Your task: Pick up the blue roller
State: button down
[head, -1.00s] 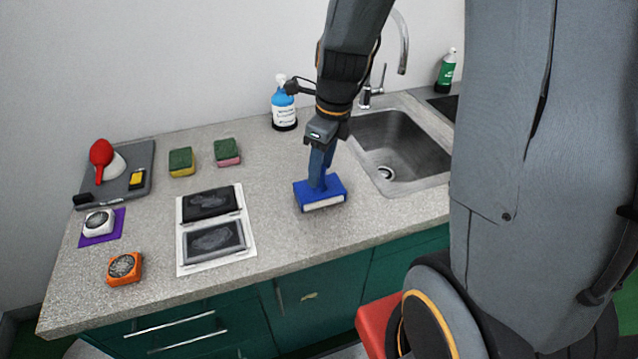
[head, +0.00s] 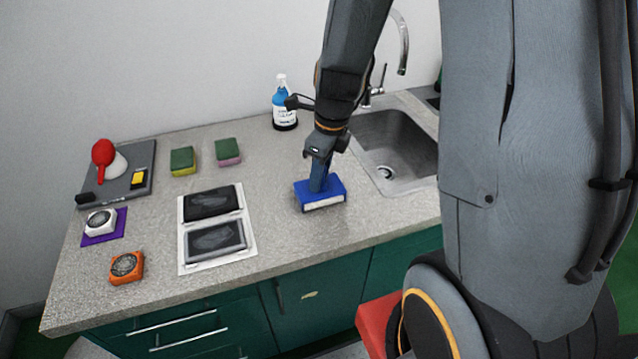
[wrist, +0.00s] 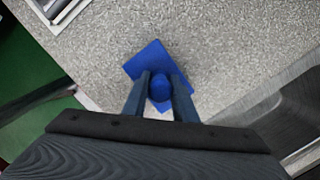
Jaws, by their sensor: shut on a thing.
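The blue roller (head: 320,194) has a wide blue head with a pale lower edge and an upright blue handle. It stands on the grey counter to the left of the sink. In the head view my gripper (head: 318,172) is above the head, around the handle, pointing down. In the wrist view my gripper (wrist: 160,88) has its two fingers on either side of the round handle top (wrist: 160,90), shut on it. The roller head (wrist: 150,58) shows behind the fingers and appears to rest on the counter.
The sink (head: 400,150) is to the right, with a blue-labelled bottle (head: 285,105) behind. Two dark framed plates on white sheets (head: 250,250) lie to the left. Two sponges (head: 183,161) (head: 228,151), a grey tray (head: 140,160), a white timer-like block (head: 100,222) and an orange one (head: 127,267) lie further left.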

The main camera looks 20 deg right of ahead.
jog(key=shift+r, duration=0.1)
notch_tip(320, 180, up, 10)
jog(key=shift+f+b, duration=0.1)
jog(key=shift+b, duration=0.55)
